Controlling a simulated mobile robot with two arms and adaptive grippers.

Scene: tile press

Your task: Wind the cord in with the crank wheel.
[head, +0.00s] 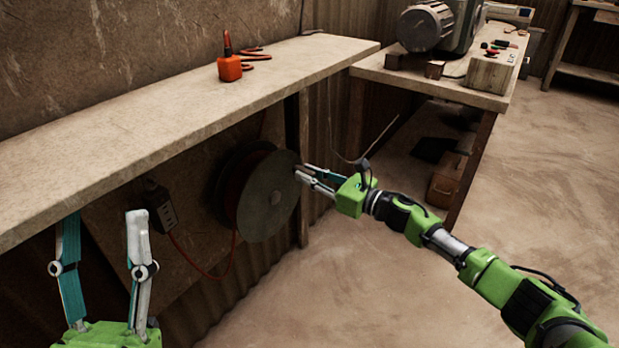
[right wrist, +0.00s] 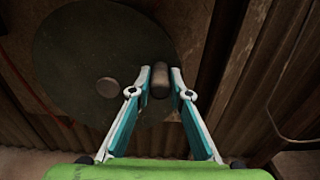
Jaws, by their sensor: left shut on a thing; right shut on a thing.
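The crank wheel is a dark grey-green round disc (head: 268,197) on the side of a cord reel under the long bench; it also fills the upper left of the right wrist view (right wrist: 75,60). My right gripper (head: 299,173) is at the disc's right edge. Its fingers are shut on the crank handle (right wrist: 160,82), a short brown peg near the rim. A red cord (head: 205,275) hangs in a loop between the reel and a socket box (head: 160,207). My left gripper (head: 103,215) stands at the lower left, fingers wide apart, nothing visible between them.
A second bench (head: 430,82) with a motor (head: 427,27) stands at the back right. A wooden post (head: 303,215) stands close beside the disc. The floor at right is open.

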